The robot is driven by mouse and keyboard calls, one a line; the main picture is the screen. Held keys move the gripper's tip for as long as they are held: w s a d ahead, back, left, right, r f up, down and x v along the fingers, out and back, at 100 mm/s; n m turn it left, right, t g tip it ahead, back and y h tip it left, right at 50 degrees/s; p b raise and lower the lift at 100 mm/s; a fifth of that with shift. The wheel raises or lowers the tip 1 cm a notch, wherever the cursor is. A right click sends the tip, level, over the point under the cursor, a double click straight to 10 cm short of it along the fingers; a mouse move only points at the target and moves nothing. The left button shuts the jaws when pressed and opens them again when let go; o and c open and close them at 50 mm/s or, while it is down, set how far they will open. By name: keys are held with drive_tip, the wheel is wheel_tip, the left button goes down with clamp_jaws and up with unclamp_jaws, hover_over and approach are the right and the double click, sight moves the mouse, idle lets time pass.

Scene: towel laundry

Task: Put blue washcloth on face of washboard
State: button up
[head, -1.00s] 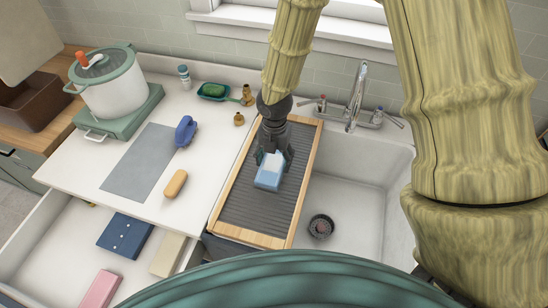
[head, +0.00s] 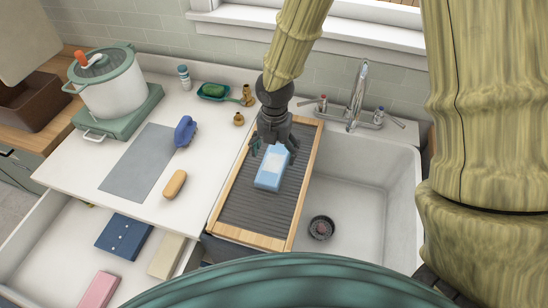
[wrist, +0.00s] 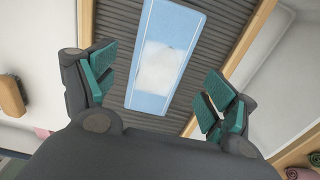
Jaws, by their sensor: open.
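The blue washcloth (head: 270,170), folded into a rectangle with a whitish patch, lies on the ribbed dark face of the washboard (head: 248,208). The washboard has a wooden frame and lies across the left part of the sink. My gripper (head: 273,145) is open just beyond the far end of the cloth, with nothing held. In the wrist view the cloth (wrist: 165,60) lies flat on the ribs (wrist: 110,15), beyond and between the spread teal fingertips of my gripper (wrist: 160,90), apart from them.
The sink basin (head: 355,200) with its drain is right of the washboard, the faucet (head: 357,95) behind it. On the counter left are a tan soap bar (head: 174,184), a blue brush (head: 185,131) and a grey mat (head: 135,165). An open drawer (head: 65,225) holds folded cloths.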

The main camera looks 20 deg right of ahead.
sight(275, 161)
wheel_tip(275, 161, up, 9)
drive_tip(key=b, duration=0.2)
drive_tip(key=shift+f, duration=0.2)
drive_tip(key=o, duration=0.3)
idle(0.3)
